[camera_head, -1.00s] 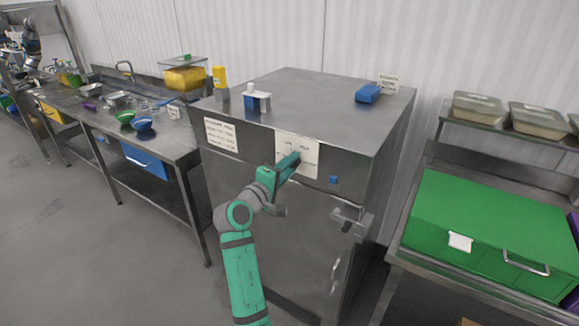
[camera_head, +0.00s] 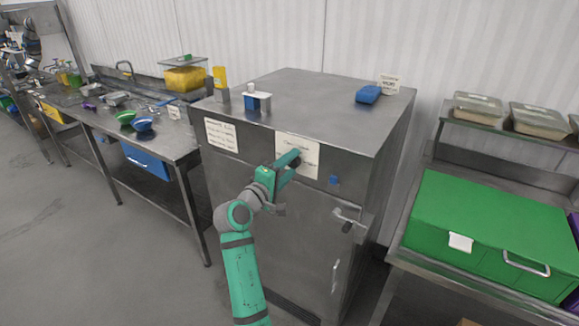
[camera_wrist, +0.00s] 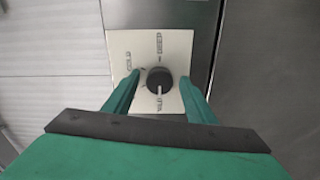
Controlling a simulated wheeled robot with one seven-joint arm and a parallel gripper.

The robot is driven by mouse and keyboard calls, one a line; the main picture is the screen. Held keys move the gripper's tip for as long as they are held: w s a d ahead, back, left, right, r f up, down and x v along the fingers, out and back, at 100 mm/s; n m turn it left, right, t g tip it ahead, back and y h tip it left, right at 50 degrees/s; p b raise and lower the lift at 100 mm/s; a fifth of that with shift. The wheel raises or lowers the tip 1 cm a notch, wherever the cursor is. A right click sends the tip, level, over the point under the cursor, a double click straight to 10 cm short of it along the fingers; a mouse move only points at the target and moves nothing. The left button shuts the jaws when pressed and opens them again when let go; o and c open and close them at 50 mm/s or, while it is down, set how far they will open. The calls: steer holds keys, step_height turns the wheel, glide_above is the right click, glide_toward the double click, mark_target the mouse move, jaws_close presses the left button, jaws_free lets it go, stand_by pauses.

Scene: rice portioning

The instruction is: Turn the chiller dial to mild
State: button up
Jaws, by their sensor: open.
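The chiller (camera_head: 275,240) is a steel cabinet with a white dial plate (camera_head: 311,170) on its upper front. In the wrist view the dial (camera_wrist: 160,81) is a round black knob on that plate (camera_wrist: 125,45), among the labels COLD, DEEP and MILD. A pale mark on the knob's lower edge faces the MILD label (camera_wrist: 159,106). My gripper (camera_wrist: 160,92) is open, with one green finger on each side of the dial and visible gaps to it. In the head view my gripper (camera_head: 291,163) is at the plate and partly covers it and the dial.
A door handle (camera_head: 347,219) and a small blue piece (camera_head: 334,181) are on the chiller front, right of my gripper. A written sign (camera_head: 222,135) is at the left. A green box (camera_head: 490,225) stands on the right-hand counter.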

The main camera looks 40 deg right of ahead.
steer(key=v, duration=1.1)
stand_by(0.3)
steer(key=s+a+f+n+t+y, duration=0.2)
steer(key=s+a+f+t+y, duration=0.15)
steer(key=a+f, duration=0.6)
steer(key=s+a+f+n+t+y, duration=0.25)
steer(key=a+f+y, duration=0.2)
steer(key=f, duration=1.05)
steer(key=s+a+f+m+t+y, duration=0.1)
steer(key=s+a+f+y, duration=0.3)
steer(key=s+a+f, duration=0.6)
steer(key=s+a+r+m+y, duration=0.1)
steer(key=s+a+r+m, duration=0.1)
steer(key=s, duration=0.7)
steer(key=s+a+r+m+t+y, duration=0.1)
steer(key=s+a+r+m+y, duration=0.1)
steer(key=s, duration=0.7)
steer(key=s+a+r+m+y, duration=0.1)
steer(key=s+a+r, duration=0.3)
steer(key=s, duration=0.5)
steer(key=shift+s+a+m+y, duration=0.3)
steer(key=shift+a+m, duration=0.3)
steer(key=shift+m, duration=0.05)
